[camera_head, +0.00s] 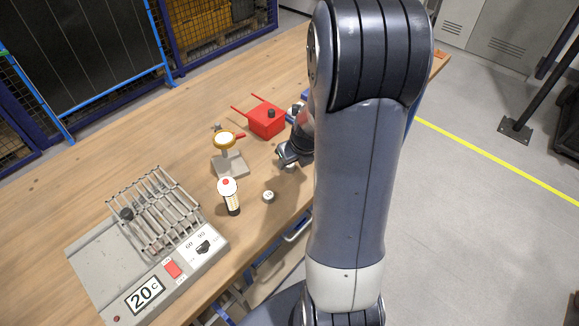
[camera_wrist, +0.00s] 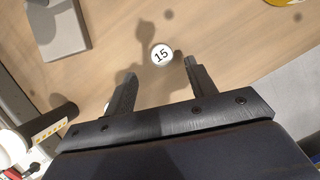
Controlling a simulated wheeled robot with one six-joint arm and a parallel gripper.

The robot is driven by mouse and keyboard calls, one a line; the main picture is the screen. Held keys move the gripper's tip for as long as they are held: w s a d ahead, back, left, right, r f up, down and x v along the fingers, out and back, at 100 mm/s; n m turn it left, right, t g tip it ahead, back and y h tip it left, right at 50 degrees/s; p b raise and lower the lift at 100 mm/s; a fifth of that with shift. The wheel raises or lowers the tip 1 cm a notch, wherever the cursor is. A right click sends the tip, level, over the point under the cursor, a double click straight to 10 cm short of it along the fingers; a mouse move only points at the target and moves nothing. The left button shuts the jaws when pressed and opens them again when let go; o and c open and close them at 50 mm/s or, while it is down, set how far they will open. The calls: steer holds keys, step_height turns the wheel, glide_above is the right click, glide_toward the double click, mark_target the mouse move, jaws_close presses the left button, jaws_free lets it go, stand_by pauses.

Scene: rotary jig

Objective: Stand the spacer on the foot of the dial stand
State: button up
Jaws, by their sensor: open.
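The spacer (camera_head: 268,196) is a small round piece on the wooden table, its white top face up; it reads 15 in the wrist view (camera_wrist: 162,55). The dial stand (camera_head: 228,150) has a yellow-rimmed round dial above a flat grey foot (camera_head: 231,167), up and left of the spacer. A grey block, apparently that foot, shows at top left of the wrist view (camera_wrist: 57,32). My gripper (camera_head: 284,158) is open and empty above the table. In the wrist view its fingers (camera_wrist: 158,82) point toward the spacer, which lies apart beyond their tips.
A striped bottle with a red-dotted white top (camera_head: 229,197) stands left of the spacer. A grey heater with a wire rack (camera_head: 105,280) fills the front left. A red box (camera_head: 267,119) with rods stands behind. The table's front edge runs right of the spacer.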

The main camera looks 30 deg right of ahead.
mark_target(290, 167)
steer(key=shift+w+x, duration=0.25)
steer(key=shift+x, duration=1.95)
steer(key=shift+d+r, duration=0.1)
steer(key=shift+d, duration=0.1)
steer(key=shift+c, duration=0.3)
jaws_close()
